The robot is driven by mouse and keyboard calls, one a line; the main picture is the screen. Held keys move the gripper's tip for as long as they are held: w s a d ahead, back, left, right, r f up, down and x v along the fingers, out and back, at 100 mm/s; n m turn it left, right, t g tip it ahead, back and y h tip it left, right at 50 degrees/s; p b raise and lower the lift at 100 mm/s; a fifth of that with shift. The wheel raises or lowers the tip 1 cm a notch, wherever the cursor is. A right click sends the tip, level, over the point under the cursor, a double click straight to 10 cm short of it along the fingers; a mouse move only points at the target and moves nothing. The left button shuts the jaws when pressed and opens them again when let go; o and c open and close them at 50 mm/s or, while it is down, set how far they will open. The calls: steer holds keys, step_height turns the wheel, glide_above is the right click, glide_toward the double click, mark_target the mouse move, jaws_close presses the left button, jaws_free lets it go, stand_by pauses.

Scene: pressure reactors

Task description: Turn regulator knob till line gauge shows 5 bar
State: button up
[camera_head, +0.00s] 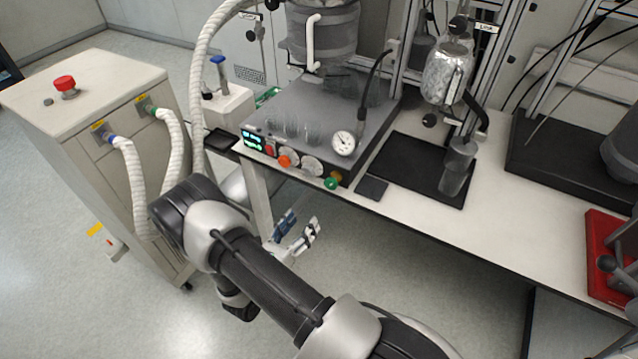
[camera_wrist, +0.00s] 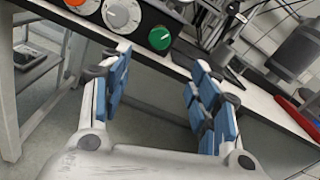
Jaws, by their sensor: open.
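A small round white gauge (camera_head: 343,143) stands on the front right of the grey reactor unit (camera_head: 300,105); its reading is too small to tell. The unit's front panel carries an orange knob (camera_head: 285,161), a white dial knob (camera_head: 312,165) and a green knob (camera_head: 331,183). In the wrist view, the white dial (camera_wrist: 122,15) and green knob (camera_wrist: 159,38) lie beyond my fingertips. I cannot tell which is the regulator knob. My gripper (camera_head: 299,228) is open and empty, below and in front of the panel, touching nothing; it also shows in the wrist view (camera_wrist: 160,72).
The bench's front edge (camera_head: 420,222) runs right of the panel. A black tray (camera_head: 410,165) and glass vessel (camera_head: 447,72) stand there. A cabinet (camera_head: 95,130) with white hoses stands left. A red tray (camera_head: 605,255) is far right. Floor before the bench is clear.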

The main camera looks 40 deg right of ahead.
mark_target(329, 186)
steer(key=b+x, duration=0.2)
steer(key=x, duration=1.5)
steer(key=shift+w+d, duration=0.1)
steer(key=shift+d, duration=0.1)
steer(key=shift+c, duration=0.3)
steer(key=c, duration=1)
steer(key=shift+m+b, duration=0.3)
steer(key=shift+b, duration=0.2)
steer(key=m+b, duration=0.2)
steer(key=m, duration=0.2)
steer(key=shift+f+m, duration=0.1)
steer(key=shift+m, duration=0.3)
steer(key=m+b, duration=0.3)
steer(key=m, duration=0.3)
steer(key=shift+m, duration=0.3)
